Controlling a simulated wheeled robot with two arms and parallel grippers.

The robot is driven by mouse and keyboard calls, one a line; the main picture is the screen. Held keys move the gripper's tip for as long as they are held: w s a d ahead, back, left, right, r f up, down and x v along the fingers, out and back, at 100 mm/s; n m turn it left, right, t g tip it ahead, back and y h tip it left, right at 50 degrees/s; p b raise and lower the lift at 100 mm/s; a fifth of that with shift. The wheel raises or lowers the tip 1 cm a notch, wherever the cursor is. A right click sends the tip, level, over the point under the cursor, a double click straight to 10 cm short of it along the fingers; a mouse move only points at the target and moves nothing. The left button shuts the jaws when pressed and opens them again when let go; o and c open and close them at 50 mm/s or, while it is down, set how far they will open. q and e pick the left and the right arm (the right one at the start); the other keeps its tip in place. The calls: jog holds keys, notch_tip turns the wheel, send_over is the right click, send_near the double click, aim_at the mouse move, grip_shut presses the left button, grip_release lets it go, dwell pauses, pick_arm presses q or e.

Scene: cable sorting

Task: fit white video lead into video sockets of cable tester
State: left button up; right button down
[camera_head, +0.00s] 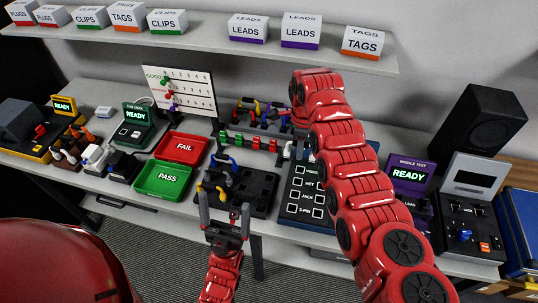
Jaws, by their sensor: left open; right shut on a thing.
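The dark blue cable tester (289,208), with rows marked VIDEO, NET, JACK and 3-PIN, is right of centre on the bench. My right arm crosses in front of it and hides its right part. No white video lead can be made out for certain; a small white piece (287,150) shows beside my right arm, above the tester. My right gripper is hidden behind its own arm, which reaches up towards the back of the bench. My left gripper (224,207) is open, fingers pointing away, at the front edge of a black slotted tray (262,183).
A blue and yellow piece (220,178) is at the tray's left end. Red FAIL (181,147) and green PASS (163,180) bins are to the left. A green-clipped rack (250,141) stands behind. A purple READY tester (409,174) is to the right.

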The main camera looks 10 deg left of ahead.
jog(key=d+f+b, duration=0.1)
jog(key=f, duration=0.1)
jog(key=w+d+f+b, duration=0.1)
jog(key=d+f, duration=0.1)
jog(key=d+f+b, duration=0.1)
jog(key=b, duration=0.1)
jog(key=shift+w+d+f, duration=0.25)
jog(key=shift+d+f, duration=0.15)
jog(key=shift+r, duration=0.1)
dwell(0.6)
dwell(1.0)
jog(key=shift+f+b, duration=0.45)
jog(key=shift+f+b, duration=0.5)
jog(key=shift+b, duration=0.1)
dwell(0.7)
